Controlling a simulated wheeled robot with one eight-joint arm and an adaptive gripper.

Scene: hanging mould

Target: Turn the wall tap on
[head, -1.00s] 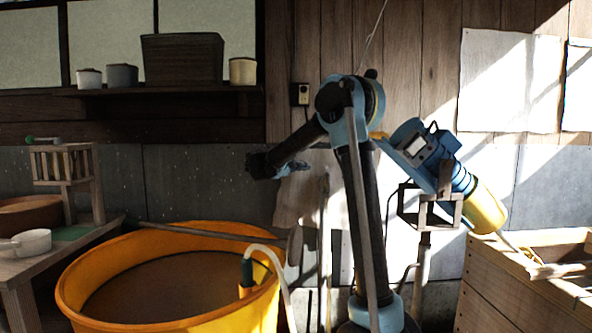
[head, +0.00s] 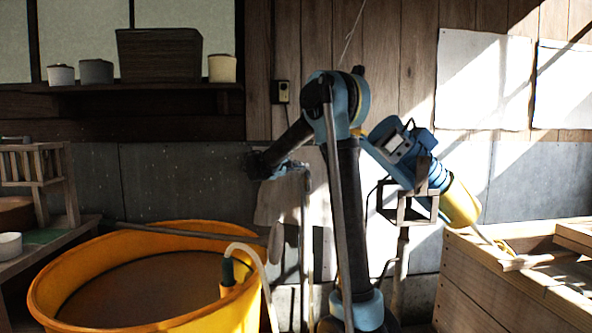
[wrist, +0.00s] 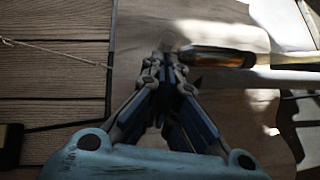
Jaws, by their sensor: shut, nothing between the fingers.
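I cannot make out the wall tap in either view. My gripper shows in the wrist view (wrist: 168,44), its fingers drawn together with nothing between them. A glossy dark and orange rounded thing (wrist: 218,57) lies just right of the fingertips; I cannot tell what it is or whether they touch. A pale bar (wrist: 262,78) runs below it. In the head view my gripper (head: 292,169) is small and partly hidden, close to a pale hanging cloth (head: 277,203) by the wall. My arm covers part of the wall behind it.
A big orange tub (head: 60,280) with a pale hose (head: 258,258) stands at lower left. A blue and yellow machine (head: 403,153) on a stand is right of my arm. A wooden crate (head: 480,281) fills the lower right. A shelf (head: 150,88) holds pots.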

